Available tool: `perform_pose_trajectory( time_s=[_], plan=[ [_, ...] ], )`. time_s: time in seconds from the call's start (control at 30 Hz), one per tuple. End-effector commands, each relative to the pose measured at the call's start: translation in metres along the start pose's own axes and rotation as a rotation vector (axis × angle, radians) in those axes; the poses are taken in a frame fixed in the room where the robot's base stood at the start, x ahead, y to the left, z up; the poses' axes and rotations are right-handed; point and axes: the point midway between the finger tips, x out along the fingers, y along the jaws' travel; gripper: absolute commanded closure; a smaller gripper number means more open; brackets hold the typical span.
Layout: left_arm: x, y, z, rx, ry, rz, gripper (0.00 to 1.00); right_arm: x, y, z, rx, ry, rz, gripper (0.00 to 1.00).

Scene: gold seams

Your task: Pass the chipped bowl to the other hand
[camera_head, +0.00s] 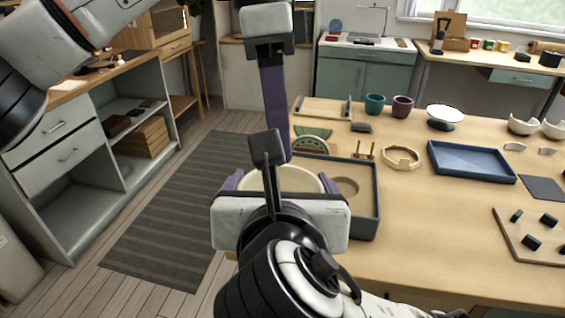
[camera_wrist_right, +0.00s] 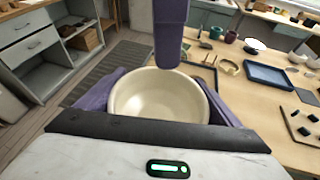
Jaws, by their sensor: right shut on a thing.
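The cream bowl (camera_head: 297,180) is in my right gripper (camera_head: 282,186), whose purple fingers are shut on it from its left and right sides. The right wrist view shows the bowl (camera_wrist_right: 158,102) upright with a smooth, empty inside. I cannot make out a chip. My left gripper (camera_head: 282,152) comes down from above with its purple fingers pointing down. Its tip is at the far rim of the bowl; I cannot tell whether it touches. Its fingers line up edge-on in both views, so the gap between them is hidden.
A dark-walled tray (camera_head: 367,212) stands on the table just right of the bowl. Two mugs (camera_head: 375,104) and a white footed bowl (camera_head: 444,116) stand further back. Open floor lies left.

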Motion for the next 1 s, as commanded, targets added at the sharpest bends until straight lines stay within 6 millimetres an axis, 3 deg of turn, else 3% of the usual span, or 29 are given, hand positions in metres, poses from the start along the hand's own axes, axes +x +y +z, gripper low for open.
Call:
perform_pose_trajectory(
  time_s=[0.1, 0.33, 0.53, 0.8, 0.83, 1.0],
  plan=[
    [0.024, 0.000, 0.001, 0.000, -0.001, 0.002, 0.57, 0.000, 0.000, 0.001, 0.001, -0.002, 0.001, 0.33],
    [0.059, 0.000, 0.000, -0.002, 0.001, 0.001, 0.57, 0.000, 0.000, 0.001, 0.001, -0.002, 0.001, 0.33],
    [0.072, 0.000, 0.000, -0.002, 0.002, 0.001, 0.57, 0.000, 0.000, 0.001, 0.001, -0.002, 0.001, 0.33],
    [0.073, 0.000, 0.000, -0.002, 0.002, 0.001, 0.57, 0.000, 0.000, 0.001, 0.001, -0.002, 0.001, 0.33],
    [0.073, 0.000, 0.000, -0.002, 0.002, 0.001, 0.58, 0.000, 0.000, 0.001, 0.001, -0.002, 0.001, 0.33],
    [0.073, -0.001, 0.000, -0.003, 0.004, -0.002, 0.87, -0.001, 0.001, 0.001, 0.001, -0.002, 0.002, 0.33]
  ],
)
